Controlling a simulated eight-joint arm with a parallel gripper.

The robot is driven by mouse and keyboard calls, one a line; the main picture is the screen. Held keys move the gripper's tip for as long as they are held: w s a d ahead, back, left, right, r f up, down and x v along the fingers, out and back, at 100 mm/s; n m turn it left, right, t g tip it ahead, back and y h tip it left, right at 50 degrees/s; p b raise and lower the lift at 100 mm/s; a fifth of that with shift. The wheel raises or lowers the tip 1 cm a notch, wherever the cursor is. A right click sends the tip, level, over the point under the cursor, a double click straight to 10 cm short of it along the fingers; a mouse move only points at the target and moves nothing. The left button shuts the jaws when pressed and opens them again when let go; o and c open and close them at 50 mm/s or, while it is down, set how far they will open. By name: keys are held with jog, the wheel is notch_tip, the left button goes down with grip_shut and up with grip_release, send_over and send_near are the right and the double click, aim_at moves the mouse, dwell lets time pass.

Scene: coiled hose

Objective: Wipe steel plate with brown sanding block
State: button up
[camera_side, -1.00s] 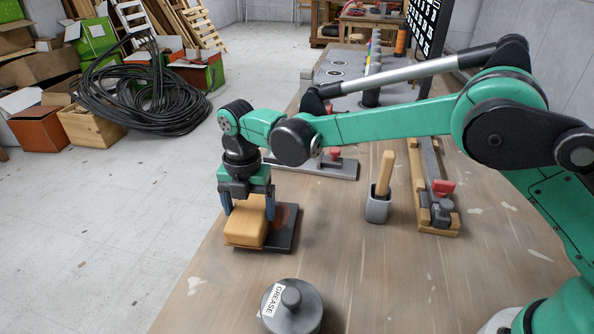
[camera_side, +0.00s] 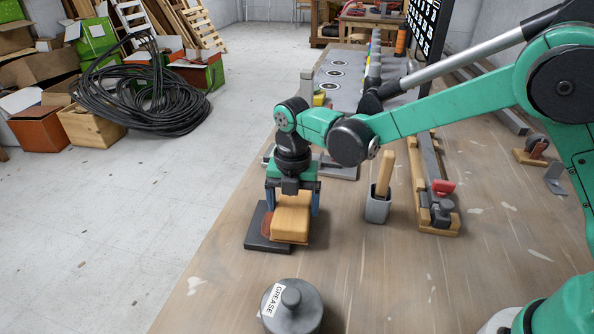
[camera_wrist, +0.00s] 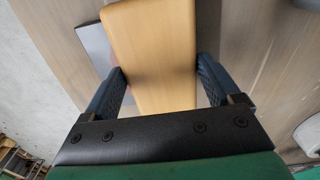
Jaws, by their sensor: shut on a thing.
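The brown sanding block (camera_side: 292,216) is in my gripper (camera_side: 294,207), shut on its two sides with blue fingers. The block lies over the right part of the dark steel plate (camera_side: 262,238), near the left edge of the bench. A reddish-brown patch (camera_side: 268,223) shows on the plate just left of the block. In the wrist view the block (camera_wrist: 155,50) fills the space between the fingers and hides much of the plate (camera_wrist: 93,45). Whether the block's underside touches the plate is hard to tell.
A grease tin (camera_side: 291,308) stands nearer the camera. A grey cup with a wooden handle (camera_side: 377,205) stands right of the block. A wooden rail with a red-handled clamp (camera_side: 440,200) is further right. Bare bench lies between. A coiled black hose (camera_side: 140,95) is on the floor.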

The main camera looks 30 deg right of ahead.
jog(key=shift+w+a, duration=1.15)
jog(key=shift+a, duration=0.25)
jog(key=shift+w+a, duration=1.1)
jog(key=shift+a, duration=0.3)
notch_tip(320, 180, up, 8)
jog(key=shift+r, duration=0.15)
